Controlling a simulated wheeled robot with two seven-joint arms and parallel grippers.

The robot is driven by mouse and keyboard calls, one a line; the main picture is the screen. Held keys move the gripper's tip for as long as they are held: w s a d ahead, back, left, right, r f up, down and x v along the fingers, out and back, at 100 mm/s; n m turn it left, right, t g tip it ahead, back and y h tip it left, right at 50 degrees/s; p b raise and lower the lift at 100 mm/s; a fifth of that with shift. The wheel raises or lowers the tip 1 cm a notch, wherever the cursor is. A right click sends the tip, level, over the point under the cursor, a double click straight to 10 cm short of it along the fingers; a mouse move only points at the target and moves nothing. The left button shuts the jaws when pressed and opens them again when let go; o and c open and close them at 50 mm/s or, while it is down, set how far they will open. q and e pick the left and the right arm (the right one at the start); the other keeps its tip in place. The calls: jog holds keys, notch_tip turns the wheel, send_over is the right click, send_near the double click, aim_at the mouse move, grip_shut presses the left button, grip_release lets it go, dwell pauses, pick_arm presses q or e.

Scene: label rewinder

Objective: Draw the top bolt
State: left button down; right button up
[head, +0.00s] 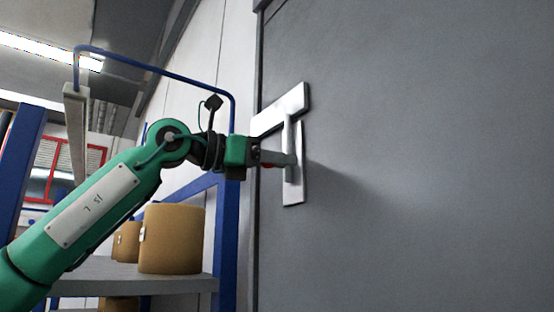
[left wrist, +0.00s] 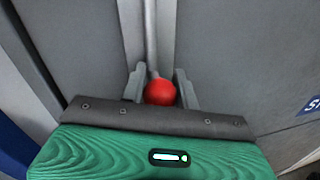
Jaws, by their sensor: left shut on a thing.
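The top bolt is a grey metal rod (head: 290,135) upright on a pale metal plate (head: 294,192) on the grey door (head: 420,150). A wide pale bracket (head: 284,108) sits at the plate's upper end, at the door's left edge. My left gripper (head: 280,160) reaches in from the left at the rod's lower part. It is shut on the red knob (left wrist: 160,93) of the bolt, seen between the two fingers in the left wrist view (left wrist: 160,80). The fingers hide most of the knob in the head view. My right gripper is not in view.
A shelf (head: 180,284) with brown rolls (head: 172,238) stands left of the door, with a blue post (head: 228,245) at its near end. A blue tube frame (head: 160,70) rises behind my left arm. The door face to the right is clear.

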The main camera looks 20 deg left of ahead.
pick_arm(q)
notch_tip(320, 180, down, 4)
jog(key=shift+w+d+r+b, duration=0.1)
jog(key=shift+r+b, duration=0.1)
jog(key=shift+b, duration=1)
jog(key=c, duration=1.1)
grip_release()
jog(key=shift+o, duration=0.2)
jog(key=b+v, duration=0.4)
jog(key=v, duration=1)
jog(key=shift+b, duration=0.4)
